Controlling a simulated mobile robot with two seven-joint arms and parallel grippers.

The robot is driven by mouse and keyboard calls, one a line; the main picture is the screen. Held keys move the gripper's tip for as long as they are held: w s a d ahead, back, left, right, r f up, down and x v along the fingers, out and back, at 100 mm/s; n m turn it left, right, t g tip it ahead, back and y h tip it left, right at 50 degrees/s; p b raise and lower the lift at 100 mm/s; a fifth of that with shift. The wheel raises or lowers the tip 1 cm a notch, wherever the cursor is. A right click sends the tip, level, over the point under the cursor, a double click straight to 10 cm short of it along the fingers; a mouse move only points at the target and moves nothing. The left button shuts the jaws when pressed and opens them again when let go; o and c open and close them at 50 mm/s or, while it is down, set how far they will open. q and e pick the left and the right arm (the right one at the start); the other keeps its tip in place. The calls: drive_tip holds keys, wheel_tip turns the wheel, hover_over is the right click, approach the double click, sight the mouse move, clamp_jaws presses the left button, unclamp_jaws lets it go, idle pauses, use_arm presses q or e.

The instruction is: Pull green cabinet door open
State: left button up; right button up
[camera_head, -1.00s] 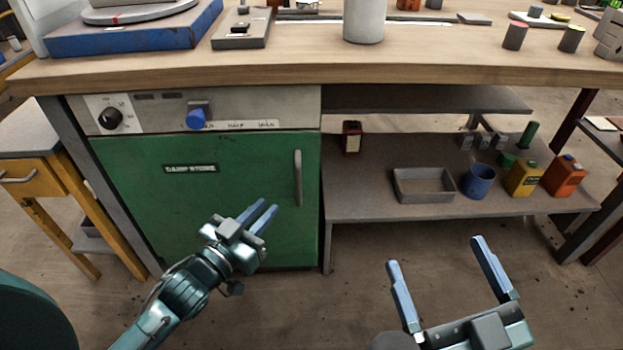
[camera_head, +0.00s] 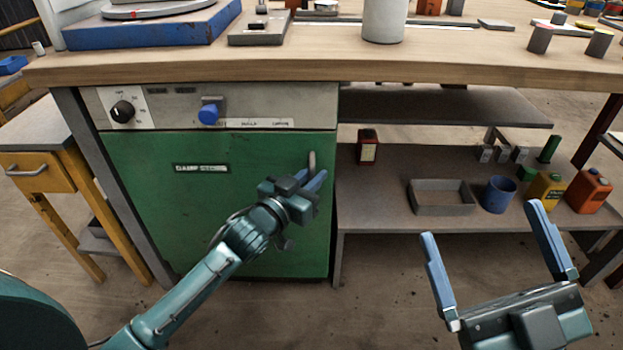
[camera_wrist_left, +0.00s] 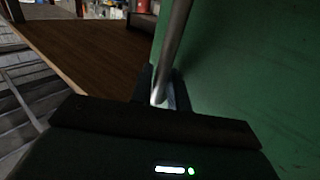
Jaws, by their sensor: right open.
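The green cabinet door (camera_head: 150,220) is under the workbench and sits flush with its frame, closed. Its upright metal handle (camera_head: 312,160) is near the door's right edge; the lower part is hidden by my left gripper (camera_head: 311,182). In the left wrist view the handle (camera_wrist_left: 174,40) runs down between the two fingers of my left gripper (camera_wrist_left: 162,85), with the green door (camera_wrist_left: 250,60) to the right. The fingers are close beside the bar; whether they clamp it is unclear. My right gripper (camera_head: 482,221) is wide open and empty, in front of the lower shelf.
A grey panel (camera_head: 180,108) with a black knob (camera_head: 122,111) and a blue knob (camera_head: 209,112) is above the door. A yellow drawer table (camera_head: 38,172) stands at the left. The shelf (camera_head: 385,195) at the right holds a tray, a blue cup (camera_head: 498,194) and containers. The floor in front is clear.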

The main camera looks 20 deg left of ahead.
use_arm(q)
clamp_jaws()
drive_tip(key=shift+s, duration=0.1)
idle(0.4)
